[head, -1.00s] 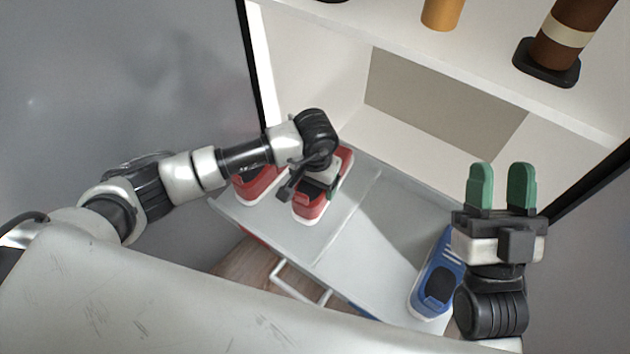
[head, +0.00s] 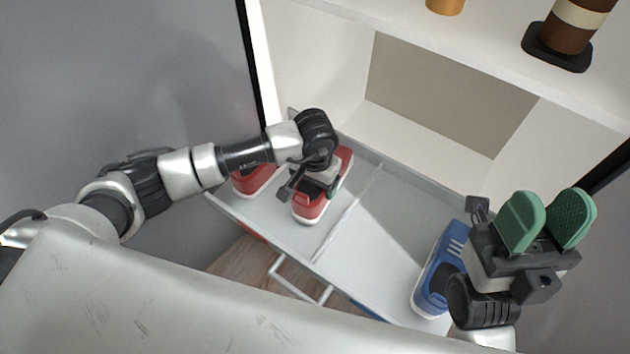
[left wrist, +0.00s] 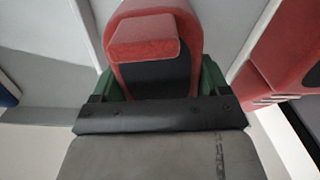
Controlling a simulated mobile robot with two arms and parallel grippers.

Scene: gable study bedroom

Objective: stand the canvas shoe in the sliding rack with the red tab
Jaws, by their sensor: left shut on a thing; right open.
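A red shoe (head: 309,208) with a white sole and dark opening stands in the left half of the pulled-out sliding rack (head: 345,250). My left gripper (head: 325,188) is shut on it from above, with green fingers on both sides. In the left wrist view the red shoe (left wrist: 145,38) lies between the fingers, its lower part hidden by the gripper. A red tab (head: 250,232) shows at the rack's front edge on the left. My right gripper (head: 547,215) is open and empty, above the right of the rack.
Another red shoe (head: 253,180) stands just left of the held one, partly behind my arm. A blue shoe (head: 435,278) stands in the right half, past a thin divider (head: 350,212). A shelf (head: 480,75) with a brown-and-cream object (head: 572,25) is above. Grey panels flank the cabinet.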

